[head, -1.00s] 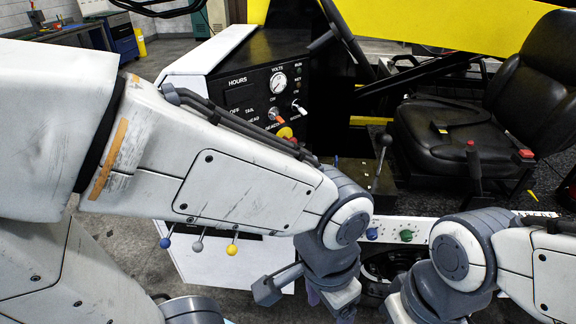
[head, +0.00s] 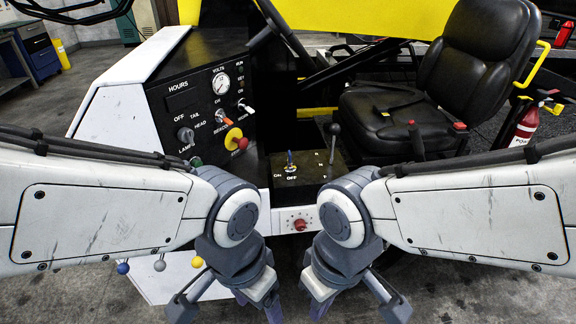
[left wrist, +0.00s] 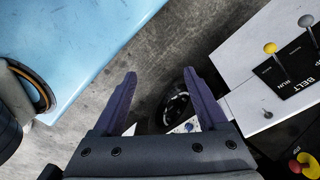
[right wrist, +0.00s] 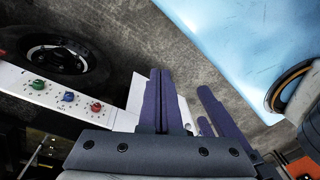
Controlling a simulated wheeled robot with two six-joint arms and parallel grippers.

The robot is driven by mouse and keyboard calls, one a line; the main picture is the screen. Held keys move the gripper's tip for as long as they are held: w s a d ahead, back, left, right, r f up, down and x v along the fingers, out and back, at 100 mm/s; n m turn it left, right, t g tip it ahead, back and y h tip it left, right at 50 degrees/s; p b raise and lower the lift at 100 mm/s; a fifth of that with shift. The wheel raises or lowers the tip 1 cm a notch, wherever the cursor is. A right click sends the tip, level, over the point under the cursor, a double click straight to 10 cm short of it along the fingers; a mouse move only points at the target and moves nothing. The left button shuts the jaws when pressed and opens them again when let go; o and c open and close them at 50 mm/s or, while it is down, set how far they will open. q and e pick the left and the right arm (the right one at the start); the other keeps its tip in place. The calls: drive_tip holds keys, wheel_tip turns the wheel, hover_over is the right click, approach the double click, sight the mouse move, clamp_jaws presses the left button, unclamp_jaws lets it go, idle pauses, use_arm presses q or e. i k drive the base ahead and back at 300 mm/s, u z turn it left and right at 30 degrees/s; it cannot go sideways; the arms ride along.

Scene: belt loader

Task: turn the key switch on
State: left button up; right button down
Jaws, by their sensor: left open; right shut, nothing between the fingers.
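The key switch (head: 290,166) has a small blue key standing up from a round base on a black panel. OFF is lettered just in front of it, with more small lettering around it. The panel lies between the dashboard and the seat. My left gripper (head: 271,309) hangs low in front of the machine; it is open and empty in the left wrist view (left wrist: 160,100). My right gripper (head: 320,306) hangs low beside it, apart from the switch; its fingers are pressed together with nothing between them in the right wrist view (right wrist: 159,100). The key switch shows in neither wrist view.
A black lever (head: 332,148) stands just right of the key. The dashboard (head: 218,105), with knobs and a yellow-and-red button (head: 236,139), is at left. A red knob (head: 300,224) sits on the white front strip. The black seat (head: 405,112) is behind right.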

sight(288, 167)
drive_tip(key=u, duration=0.05)
drive_tip(key=k, duration=0.5)
drive_tip(key=u, duration=0.65)
drive_tip(key=i, duration=1.15)
drive_tip(key=u, duration=0.05)
